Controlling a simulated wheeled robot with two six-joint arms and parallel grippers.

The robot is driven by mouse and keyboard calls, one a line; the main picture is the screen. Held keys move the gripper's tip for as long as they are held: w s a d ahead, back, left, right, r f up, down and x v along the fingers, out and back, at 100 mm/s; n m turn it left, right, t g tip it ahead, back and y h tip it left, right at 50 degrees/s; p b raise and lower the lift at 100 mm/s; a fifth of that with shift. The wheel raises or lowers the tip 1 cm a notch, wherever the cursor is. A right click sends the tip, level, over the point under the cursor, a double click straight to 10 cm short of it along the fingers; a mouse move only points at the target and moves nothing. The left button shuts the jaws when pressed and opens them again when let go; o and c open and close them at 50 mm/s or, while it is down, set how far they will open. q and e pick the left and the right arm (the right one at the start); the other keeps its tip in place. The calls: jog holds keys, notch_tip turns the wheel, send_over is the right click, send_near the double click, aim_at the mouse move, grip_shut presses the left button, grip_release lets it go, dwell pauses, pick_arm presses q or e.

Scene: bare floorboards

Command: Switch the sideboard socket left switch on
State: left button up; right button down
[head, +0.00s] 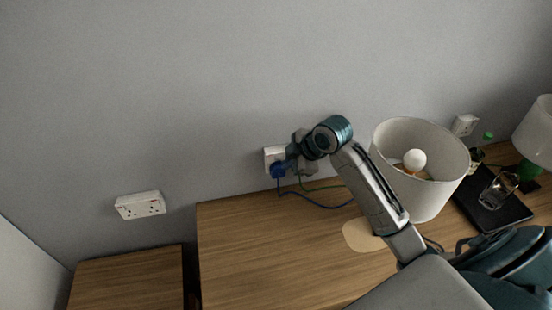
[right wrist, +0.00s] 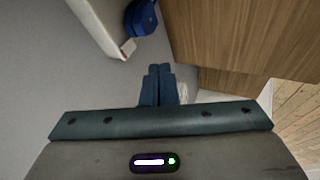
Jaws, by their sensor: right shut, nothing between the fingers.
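The white wall socket (head: 272,155) above the sideboard (head: 245,245) has a blue plug (head: 278,171) in it, with a blue cable. A green cable also runs from there. My right gripper (head: 295,152) is at this socket and hides much of its face. In the right wrist view my closed dark blue fingertips (right wrist: 156,82) are empty. The socket's white edge (right wrist: 102,25) is above left of them, with a small red-marked switch (right wrist: 128,48) near its corner and the blue plug (right wrist: 141,18) beyond. The fingertips appear apart from this switch. My left gripper is out of view.
A white lamp (head: 440,180) stands on the sideboard, with a black tray (head: 490,212) holding a glass to its right. Other sockets are on the wall at left (head: 140,205) and right (head: 465,125). The sideboard's left part is clear.

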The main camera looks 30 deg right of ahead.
aim_at(276, 169)
jog(key=w+f+p, duration=0.3)
jog(key=w+f, duration=0.2)
jog(key=w, duration=0.1)
jog(key=shift+w+a+p, duration=0.2)
jog(key=shift+w+p, duration=0.2)
jog(key=shift+f, duration=0.15)
